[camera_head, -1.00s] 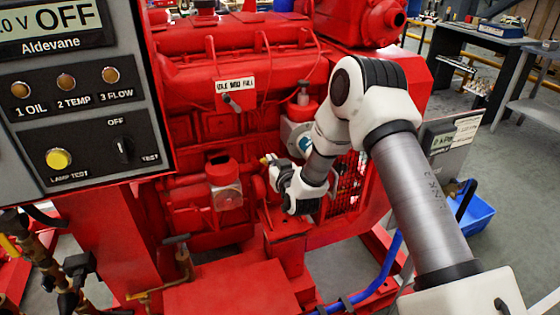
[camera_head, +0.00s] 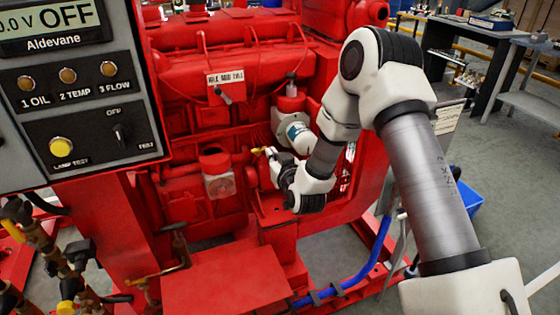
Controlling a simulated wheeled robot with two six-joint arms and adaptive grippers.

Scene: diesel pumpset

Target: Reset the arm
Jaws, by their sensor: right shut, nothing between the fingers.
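My right arm (camera_head: 420,170) comes in from the lower right and bends down at its elbow toward the red engine (camera_head: 230,60). My right gripper (camera_head: 268,154) is at the end of the wrist, in front of the engine's lower side. It points left and away, close to a small yellow part (camera_head: 258,150). The gripper is small in the picture, shut and empty. I cannot tell whether it touches the yellow part. My left gripper is not in view.
A control panel (camera_head: 90,135) with a display reading OFF, lamps and a switch stands at the left. Brass pipework (camera_head: 40,245) is below it. A blue hose (camera_head: 345,285) runs along the red base at right. A blue bin (camera_head: 468,198) and workbenches (camera_head: 465,50) stand beyond my arm.

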